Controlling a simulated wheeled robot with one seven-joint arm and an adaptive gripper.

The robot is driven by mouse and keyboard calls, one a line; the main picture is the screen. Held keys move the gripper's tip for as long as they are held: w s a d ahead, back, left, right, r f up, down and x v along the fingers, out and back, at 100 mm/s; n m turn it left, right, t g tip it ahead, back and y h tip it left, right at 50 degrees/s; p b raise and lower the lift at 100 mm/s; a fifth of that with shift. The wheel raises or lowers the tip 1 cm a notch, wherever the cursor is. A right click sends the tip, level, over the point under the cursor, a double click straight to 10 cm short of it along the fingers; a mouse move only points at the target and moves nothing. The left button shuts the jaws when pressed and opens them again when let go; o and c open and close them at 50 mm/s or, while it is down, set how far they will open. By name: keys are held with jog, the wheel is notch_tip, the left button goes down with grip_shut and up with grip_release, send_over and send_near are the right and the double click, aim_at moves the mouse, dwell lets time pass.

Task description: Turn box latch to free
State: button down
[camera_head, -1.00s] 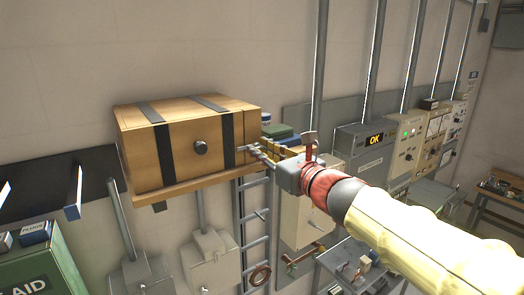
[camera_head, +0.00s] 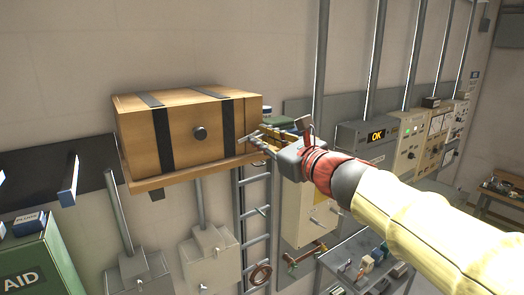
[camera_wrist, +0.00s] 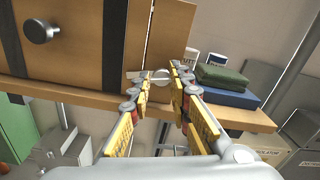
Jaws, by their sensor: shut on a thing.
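A wooden box (camera_head: 182,138) with dark straps and a round dark knob (camera_head: 200,133) sits on a wall shelf; the knob also shows in the wrist view (camera_wrist: 40,31). A small pale metal latch (camera_wrist: 160,76), a bar with a round end, is at the right end of the box front. My gripper (camera_head: 265,138) is at that end. In the wrist view, my gripper's yellow-padded fingers (camera_wrist: 161,90) are shut on the latch, one on each side. The fingers partly hide the latch, and its exact angle is hard to tell.
A green folded cloth and blue book (camera_wrist: 228,85) lie on the wooden shelf (camera_wrist: 250,115) just right of the fingers. A ladder (camera_head: 256,215) and grey switch boxes (camera_head: 210,255) are below. Panels with an OK display (camera_head: 376,136) stand at the right.

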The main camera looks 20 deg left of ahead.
jog(key=n+b, duration=0.8)
jog(key=b, duration=0.2)
jog(key=n+b, duration=0.5)
jog(key=b, duration=0.1)
jog(key=shift+d+r+n, duration=0.1)
jog(key=shift+r+n, duration=0.05)
jog(key=shift+n, duration=0.25)
jog(key=shift+r+n+b, duration=0.15)
jog(key=shift+n+b, duration=0.45)
jog(key=shift+n, duration=0.1)
jog(key=shift+r, duration=0.15)
jog(key=c, duration=2.1)
grip_release()
jog(key=o, duration=0.5)
jog(key=shift+f, duration=0.25)
jog(key=shift+o, duration=0.2)
jog(key=shift+w+f, duration=0.1)
